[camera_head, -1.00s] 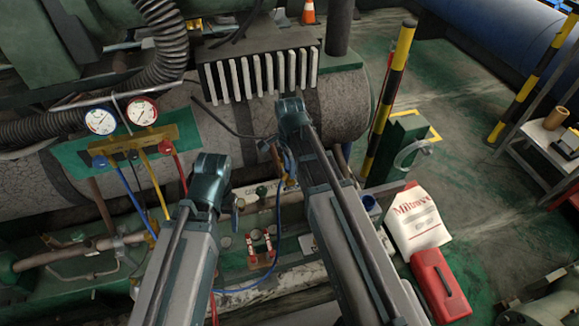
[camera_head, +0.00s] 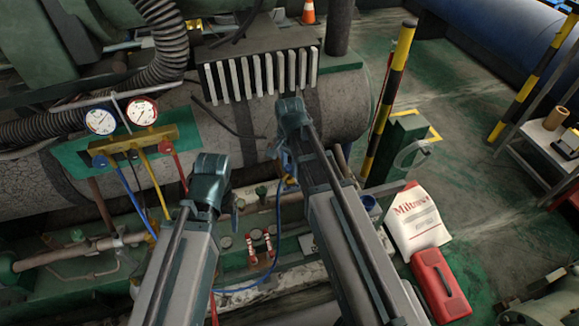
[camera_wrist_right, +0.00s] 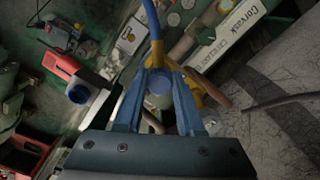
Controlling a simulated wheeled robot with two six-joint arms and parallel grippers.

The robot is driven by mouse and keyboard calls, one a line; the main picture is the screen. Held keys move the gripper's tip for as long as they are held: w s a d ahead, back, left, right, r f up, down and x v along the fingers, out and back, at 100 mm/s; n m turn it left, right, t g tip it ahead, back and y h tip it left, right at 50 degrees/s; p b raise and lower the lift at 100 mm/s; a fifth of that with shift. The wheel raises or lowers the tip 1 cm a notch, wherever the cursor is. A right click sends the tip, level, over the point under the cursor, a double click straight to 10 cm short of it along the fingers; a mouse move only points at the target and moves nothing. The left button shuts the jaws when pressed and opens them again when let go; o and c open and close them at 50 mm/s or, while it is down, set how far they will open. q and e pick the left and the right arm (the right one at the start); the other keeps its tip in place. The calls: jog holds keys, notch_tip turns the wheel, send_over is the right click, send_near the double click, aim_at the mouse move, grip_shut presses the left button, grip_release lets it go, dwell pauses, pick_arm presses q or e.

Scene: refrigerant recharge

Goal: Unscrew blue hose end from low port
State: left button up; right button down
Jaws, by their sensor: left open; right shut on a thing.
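The blue hose (camera_head: 279,215) hangs in a curve below my right gripper (camera_head: 285,163) in the head view. In the right wrist view the blue hose (camera_wrist_right: 151,18) comes in from the top, and my right gripper (camera_wrist_right: 158,82) is shut on the blue hose end (camera_wrist_right: 158,88), a rounded piece between the fingers. A yellow brass fitting (camera_wrist_right: 200,88) is close beside it; the low port itself is hidden, so I cannot tell whether the end still touches it. My left gripper (camera_head: 236,203) is open and empty to the left, its fingers mostly hidden by the wrist.
The gauge manifold (camera_head: 135,142) with blue, yellow and red hoses is at the left. A finned block (camera_head: 262,75) stands behind the grippers. A white sack (camera_head: 414,220) and a red case (camera_head: 438,285) are at the right. Striped posts stand beyond, with open floor between.

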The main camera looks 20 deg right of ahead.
aim_at(290, 167)
jog(key=shift+r, duration=0.2)
jog(key=shift+r+p, duration=2.35)
jog(key=shift+p, duration=0.15)
